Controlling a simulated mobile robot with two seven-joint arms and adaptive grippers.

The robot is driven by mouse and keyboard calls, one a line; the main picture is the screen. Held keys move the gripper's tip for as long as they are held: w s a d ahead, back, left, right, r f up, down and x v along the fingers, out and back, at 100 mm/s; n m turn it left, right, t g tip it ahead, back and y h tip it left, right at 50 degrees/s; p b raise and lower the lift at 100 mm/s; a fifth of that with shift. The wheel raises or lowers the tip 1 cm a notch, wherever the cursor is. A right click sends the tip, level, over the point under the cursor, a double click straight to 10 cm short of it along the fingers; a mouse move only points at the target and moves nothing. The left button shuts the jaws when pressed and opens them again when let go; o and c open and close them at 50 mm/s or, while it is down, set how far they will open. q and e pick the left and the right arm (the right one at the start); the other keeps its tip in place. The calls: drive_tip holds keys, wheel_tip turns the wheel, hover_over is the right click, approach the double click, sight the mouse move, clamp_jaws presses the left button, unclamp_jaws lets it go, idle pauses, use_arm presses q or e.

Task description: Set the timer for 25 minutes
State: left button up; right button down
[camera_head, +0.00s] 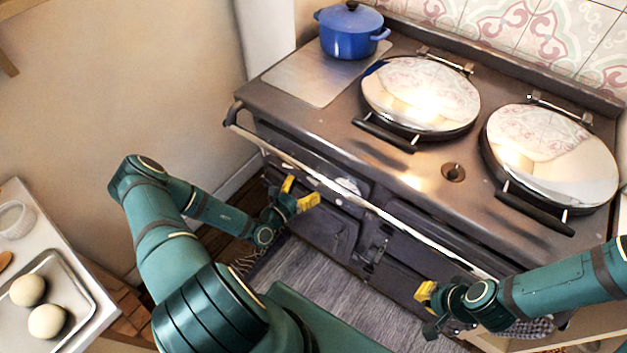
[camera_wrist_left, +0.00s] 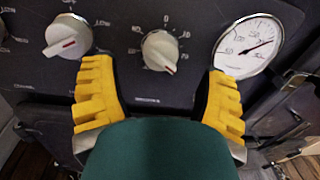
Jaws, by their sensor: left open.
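In the left wrist view, a white round knob (camera_wrist_left: 160,50) sits on the dark front panel of the range, with numbers around it. It looks like the timer knob; the label below is too small to read. Its red mark points down and slightly right. My left gripper (camera_wrist_left: 160,78) is open, its yellow fingers on either side of this knob and apart from it. In the head view the left gripper (camera_head: 298,193) is at the range's front, under the rail. My right gripper (camera_head: 428,308) is farther right, before the range; its opening is unclear.
Another white knob (camera_wrist_left: 68,37) is left of the middle one, beside the left finger. A round white gauge (camera_wrist_left: 247,45) is just right. A metal rail (camera_head: 350,196) runs along the range front. A blue pot (camera_head: 350,35) stands on top. A tray (camera_head: 70,275) with dough balls is at left.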

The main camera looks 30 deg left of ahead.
use_arm(q)
drive_tip(key=shift+w+d, duration=0.15)
drive_tip(key=shift+w, duration=0.9)
drive_tip(key=shift+w+d, duration=0.15)
drive_tip(key=shift+w, duration=0.9)
drive_tip(key=c, duration=1.2)
